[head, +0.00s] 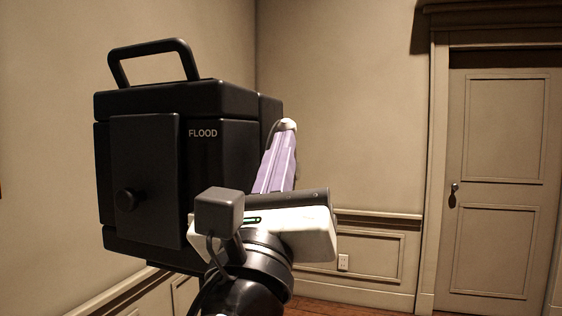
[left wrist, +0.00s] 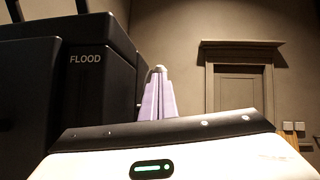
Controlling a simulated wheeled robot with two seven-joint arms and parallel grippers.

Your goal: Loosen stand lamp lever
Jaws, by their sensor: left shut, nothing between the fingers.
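In the left wrist view the lamp (left wrist: 90,85) fills the left side. My left gripper (head: 288,124) is shut and empty, its lilac fingers pointing up and away beside the lamp's right side. The fingers also show in the left wrist view (left wrist: 158,72), right of the lamp. I cannot tell whether they touch it. I make out no lever; the lamp's far side and underside are hidden. My right gripper is not in view.
A closed panelled door (head: 500,180) with a dark handle is in the wall at the right. The space between the lamp and the door looks clear.

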